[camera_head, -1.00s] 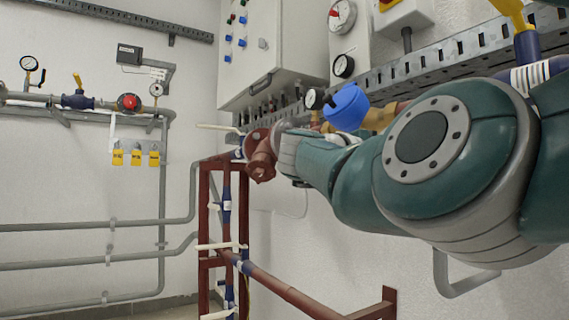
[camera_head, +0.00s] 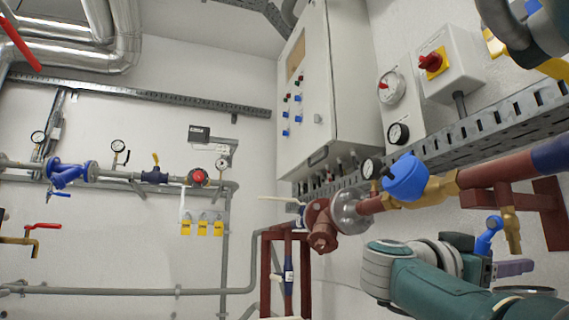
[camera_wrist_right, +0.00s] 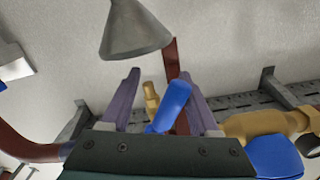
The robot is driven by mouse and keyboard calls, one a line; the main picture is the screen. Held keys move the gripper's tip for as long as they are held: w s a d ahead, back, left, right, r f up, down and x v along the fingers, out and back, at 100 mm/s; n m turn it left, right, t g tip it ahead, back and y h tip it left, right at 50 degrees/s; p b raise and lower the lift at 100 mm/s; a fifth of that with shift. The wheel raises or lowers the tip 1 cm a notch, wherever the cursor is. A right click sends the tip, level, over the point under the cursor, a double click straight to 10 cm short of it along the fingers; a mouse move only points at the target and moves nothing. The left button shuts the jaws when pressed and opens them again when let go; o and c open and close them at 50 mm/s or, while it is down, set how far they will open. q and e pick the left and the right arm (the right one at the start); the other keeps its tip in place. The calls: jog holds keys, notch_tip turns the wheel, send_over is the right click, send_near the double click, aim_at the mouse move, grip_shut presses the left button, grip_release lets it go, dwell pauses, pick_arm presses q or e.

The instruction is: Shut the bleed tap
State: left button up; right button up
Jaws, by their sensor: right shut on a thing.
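The bleed tap has a blue lever (camera_head: 488,237) and a brass body (camera_head: 511,228) hanging under the red pipe at the right of the head view. My right gripper (camera_head: 508,266) is at the lever, just below and left of the brass body. The brass tap end (camera_wrist_right: 151,97) shows behind the lever. The lever's far end is partly hidden by the gripper body. My left gripper is not in view.
A grey funnel (camera_wrist_right: 136,30) lies close beyond the fingertips. The red pipe (camera_head: 497,172), a brass valve with a blue cap (camera_head: 405,178) and a perforated rail (camera_head: 490,130) run along the wall above my forearm. A grey cabinet (camera_head: 330,95) hangs farther left.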

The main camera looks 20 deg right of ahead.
jog(key=shift+s+d+f+n+b, duration=0.1)
jog(key=shift+s+f+n+b, duration=0.3)
jog(key=shift+n, duration=0.3)
jog(key=a+p, duration=0.4)
jog(key=a, duration=0.6)
jog(key=w+a+r+n+t+p, duration=0.1)
jog(key=w+r+n+t+p, duration=0.1)
jog(key=r+t+p, duration=0.5)
jog(key=w+a+r+n+t+p, duration=0.2)
jog(key=r+t+p, duration=0.3)
jog(key=r, duration=0.4)
pick_arm(q)
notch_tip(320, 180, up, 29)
jog(key=p, duration=1.4)
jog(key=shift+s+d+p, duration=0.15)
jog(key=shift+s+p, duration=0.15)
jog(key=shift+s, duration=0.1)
pick_arm(e)
jog(key=w+a+r+n+t+y, duration=0.1)
jog(key=a+r+n+t+y, duration=0.8)
jog(key=n+y, duration=0.3)
jog(key=shift+a+r+n+y, duration=0.4)
jog(key=shift+a+r+y, duration=0.4)
jog(key=shift+y, duration=0.4)
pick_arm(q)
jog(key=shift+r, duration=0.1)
pick_arm(e)
jog(key=shift+w+d, duration=0.1)
